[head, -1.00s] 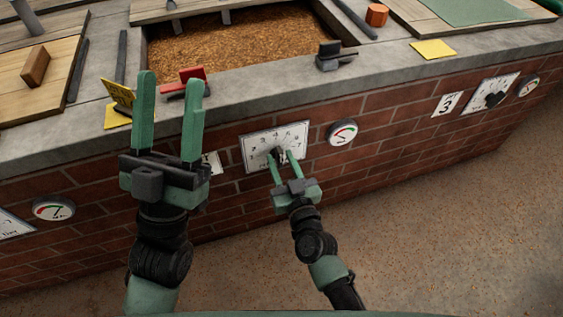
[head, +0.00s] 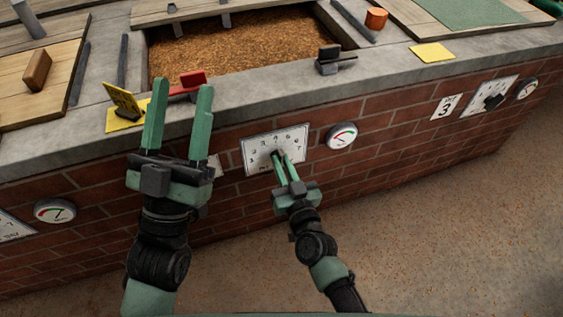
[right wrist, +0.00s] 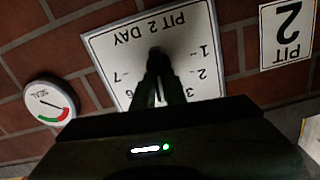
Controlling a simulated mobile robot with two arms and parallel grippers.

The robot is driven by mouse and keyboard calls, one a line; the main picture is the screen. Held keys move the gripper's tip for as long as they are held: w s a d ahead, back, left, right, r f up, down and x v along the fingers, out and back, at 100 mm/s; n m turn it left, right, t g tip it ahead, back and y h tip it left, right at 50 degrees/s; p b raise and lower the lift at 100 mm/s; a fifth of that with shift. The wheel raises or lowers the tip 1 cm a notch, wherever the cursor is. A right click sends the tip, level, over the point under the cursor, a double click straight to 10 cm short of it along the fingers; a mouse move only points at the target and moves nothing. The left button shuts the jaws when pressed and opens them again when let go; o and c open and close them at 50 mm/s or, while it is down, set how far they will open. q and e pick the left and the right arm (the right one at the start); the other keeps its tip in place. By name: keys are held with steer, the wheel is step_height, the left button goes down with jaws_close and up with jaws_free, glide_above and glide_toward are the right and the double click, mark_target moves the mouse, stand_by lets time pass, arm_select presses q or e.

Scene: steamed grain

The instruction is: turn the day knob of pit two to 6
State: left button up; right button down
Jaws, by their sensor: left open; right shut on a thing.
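The pit two day dial plate (head: 262,158) is a white panel with numbers, set on the brick front wall. The right wrist view shows it upside down, reading "PIT 2 DAY" (right wrist: 120,42). My right gripper (head: 279,156) is shut on the dark day knob (right wrist: 156,58) at the plate's middle. The fingers cover most of the knob, so where it points cannot be told. My left gripper (head: 180,112) is open and empty, raised in front of the ledge to the left of the plate.
A "PIT 2" sign (right wrist: 287,35) and a round seal gauge (head: 341,135) flank the plate. A "3" sign (head: 446,105) and another dial plate (head: 477,103) are further right. The grain pit (head: 235,42) lies above.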

arm_select(q)
steer(key=w+f+g+y+p, duration=0.1)
steer(key=w+f+g, duration=0.3)
steer(key=f, duration=0.3)
steer(key=shift+g+y, duration=0.3)
arm_select(e)
steer(key=shift+w+d+f+m, duration=0.1)
steer(key=shift+d+m, duration=0.05)
steer(key=shift+m, duration=1.55)
steer(key=shift+d+f+m, duration=0.1)
steer(key=shift+d+m, duration=0.1)
steer(key=shift+m, duration=1.5)
steer(key=shift+w+d+f+m, duration=0.1)
steer(key=shift+d+m, duration=0.05)
steer(key=shift+m, duration=1.55)
arm_select(q)
steer(key=shift+w+d, duration=0.1)
arm_select(e)
steer(key=c, duration=1.4)
jaws_free()
steer(key=shift+s, duration=0.1)
steer(key=shift+c, duration=0.2)
